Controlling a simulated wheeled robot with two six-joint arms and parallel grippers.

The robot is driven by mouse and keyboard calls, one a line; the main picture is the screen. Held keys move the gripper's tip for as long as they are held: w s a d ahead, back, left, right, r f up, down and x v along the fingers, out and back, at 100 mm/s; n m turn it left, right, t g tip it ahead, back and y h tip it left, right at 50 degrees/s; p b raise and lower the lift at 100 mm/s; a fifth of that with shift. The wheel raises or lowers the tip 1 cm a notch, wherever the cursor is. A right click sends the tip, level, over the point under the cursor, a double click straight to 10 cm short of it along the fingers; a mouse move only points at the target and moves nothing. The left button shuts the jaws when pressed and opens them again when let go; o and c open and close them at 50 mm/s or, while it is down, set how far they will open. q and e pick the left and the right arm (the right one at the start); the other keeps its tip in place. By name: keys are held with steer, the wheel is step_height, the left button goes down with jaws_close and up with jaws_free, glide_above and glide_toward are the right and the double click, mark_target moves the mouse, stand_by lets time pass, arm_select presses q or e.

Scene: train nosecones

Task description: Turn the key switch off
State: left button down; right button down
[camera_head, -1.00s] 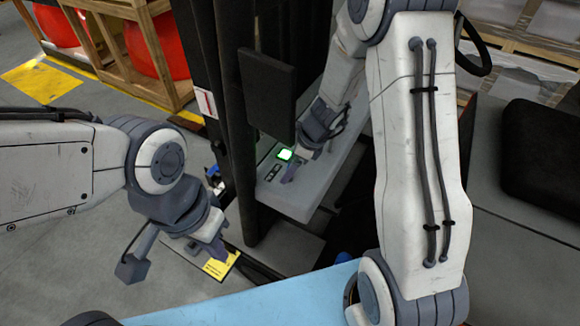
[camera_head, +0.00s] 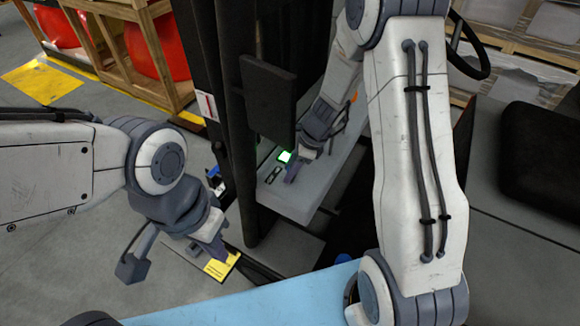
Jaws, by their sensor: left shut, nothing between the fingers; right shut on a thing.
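My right gripper (camera_head: 291,174) reaches down to the grey console (camera_head: 290,205), its fingertips at the console top beside a lit green square (camera_head: 284,156). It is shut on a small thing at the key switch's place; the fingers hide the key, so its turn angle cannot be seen. A small dark panel (camera_head: 272,175) lies just left of the fingertips. My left gripper (camera_head: 219,249) is shut and empty, low at the left, apart from the console.
A dark upright panel (camera_head: 268,100) and black posts stand just left of and behind the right gripper. A yellow label (camera_head: 222,265) lies below the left gripper. A black seat (camera_head: 545,150) is at the right. Wooden crates with red drums (camera_head: 155,50) stand at the back left.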

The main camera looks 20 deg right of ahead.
steer(key=n+g+p, duration=0.1)
steer(key=n, duration=0.2)
steer(key=shift+w+r+n, duration=0.1)
steer(key=shift+w+n, duration=0.05)
steer(key=shift+n, duration=0.25)
steer(key=n+g+p, duration=0.1)
steer(key=n, duration=0.1)
steer(key=shift+n, duration=0.4)
steer(key=n, duration=0.1)
steer(key=n+g, duration=0.1)
steer(key=n, duration=0.1)
steer(key=shift+w+g+h, duration=0.15)
steer(key=shift+g+h, duration=0.15)
steer(key=shift+n+g, duration=0.5)
steer(key=shift+n, duration=1)
steer(key=shift+h, duration=0.4)
steer(key=shift+c, duration=2.2)
jaws_free()
steer(key=shift+a, duration=0.1)
